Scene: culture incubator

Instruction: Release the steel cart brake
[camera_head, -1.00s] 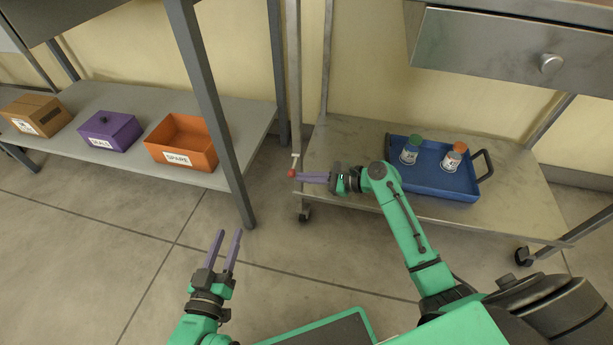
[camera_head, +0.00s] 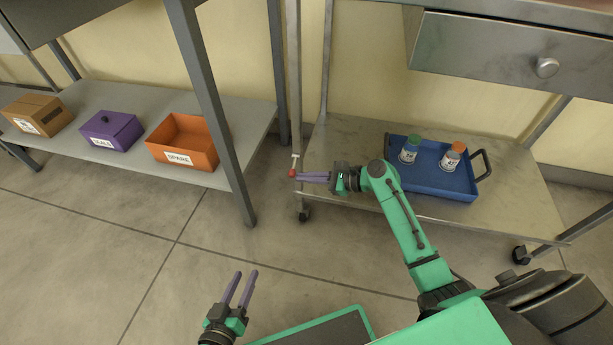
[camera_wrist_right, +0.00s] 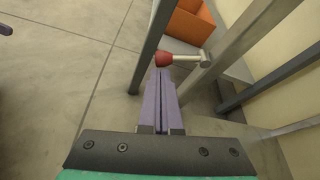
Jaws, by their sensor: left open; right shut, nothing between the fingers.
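The steel cart (camera_head: 350,130) stands at the right in the head view. Its brake lever is a short light-metal bar with a red knob (camera_head: 292,173) on the cart's left front post. In the right wrist view the red knob (camera_wrist_right: 164,59) lies just beyond my fingertips, with the metal stem (camera_wrist_right: 193,60) running right to the post. My right gripper (camera_head: 302,176) is shut and empty, its tips at or touching the knob; I cannot tell whether they touch. My left gripper (camera_head: 243,273) is open and empty, low over the floor.
A blue tray (camera_head: 468,191) with a green-capped jar (camera_head: 409,152) and an orange-capped jar (camera_head: 452,157) sits on the cart's lower shelf. A grey rack (camera_head: 240,115) at the left holds a cardboard box (camera_head: 38,115), a purple box (camera_head: 111,131) and an orange bin (camera_head: 183,142). Floor between is clear.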

